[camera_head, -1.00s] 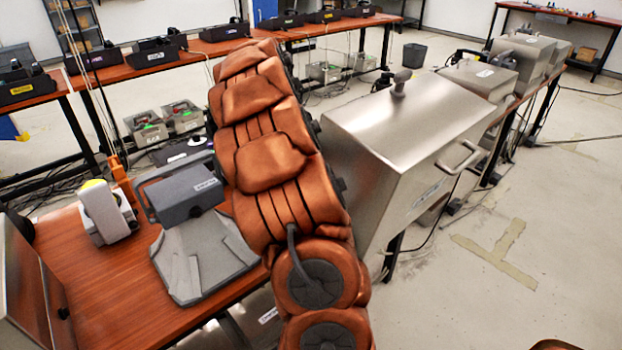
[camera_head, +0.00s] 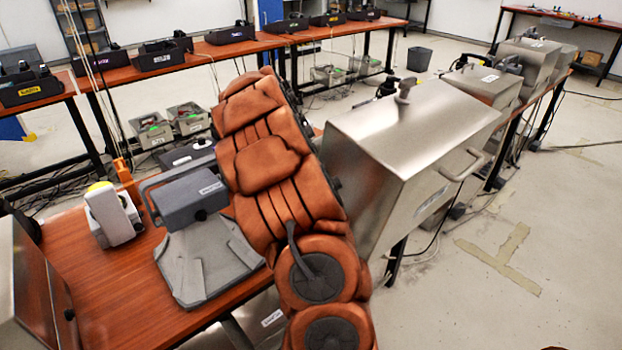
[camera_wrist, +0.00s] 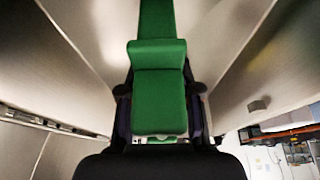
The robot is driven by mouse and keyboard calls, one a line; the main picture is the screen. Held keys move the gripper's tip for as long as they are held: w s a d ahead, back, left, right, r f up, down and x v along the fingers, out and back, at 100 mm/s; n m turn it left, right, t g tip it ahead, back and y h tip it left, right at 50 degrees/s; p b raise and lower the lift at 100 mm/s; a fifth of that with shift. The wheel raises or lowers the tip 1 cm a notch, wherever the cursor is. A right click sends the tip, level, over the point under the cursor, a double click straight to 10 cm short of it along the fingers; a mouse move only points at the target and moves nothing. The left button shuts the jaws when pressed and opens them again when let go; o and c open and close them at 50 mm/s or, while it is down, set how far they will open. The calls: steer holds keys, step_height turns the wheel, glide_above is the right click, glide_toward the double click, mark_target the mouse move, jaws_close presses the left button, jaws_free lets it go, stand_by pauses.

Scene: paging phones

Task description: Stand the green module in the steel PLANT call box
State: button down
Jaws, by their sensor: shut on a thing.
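The green module (camera_wrist: 158,85) is in the wrist view, pinched between the dark fingers of my gripper (camera_wrist: 158,110). Its length runs up the middle of the picture, and its far end leaves the top edge. Grey metal walls (camera_wrist: 55,75) rise on both sides of it, so it looks to be inside or at the mouth of a steel box. In the head view a large steel call box (camera_head: 415,120) stands just right of my arm. Its label is too small to read. My gripper and the module are hidden there behind my arm.
A grey device (camera_head: 190,200) on a grey base stands on the wooden table (camera_head: 120,280) left of my arm, with a small white device (camera_head: 113,215) beside it. More steel boxes (camera_head: 485,82) line the bench at right. The floor (camera_head: 560,220) at right is open.

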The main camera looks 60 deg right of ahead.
steer(key=c, duration=0.8)
jaws_free()
steer(key=v, duration=1.2)
steer(key=shift+b, duration=0.45)
steer(key=shift+r, duration=0.1)
steer(key=s+a+r+n+y+p, duration=0.1)
steer(key=s+a+r+n+p, duration=0.15)
steer(key=a, duration=0.55)
steer(key=s+a+r+n+p, duration=0.1)
steer(key=a+n, duration=0.3)
steer(key=a, duration=0.5)
steer(key=s+a+r+n+y+p, duration=0.1)
steer(key=s+a+r+n+p, duration=0.15)
steer(key=a, duration=0.55)
steer(key=s+a+f+n+y+p, duration=0.2)
steer(key=s+a+n+p, duration=0.1)
steer(key=s+a+n, duration=0.9)
steer(key=s+a, duration=0.3)
steer(key=a, duration=0.3)
steer(key=shift+s+g+p, duration=0.3)
steer(key=shift+s+p, duration=0.1)
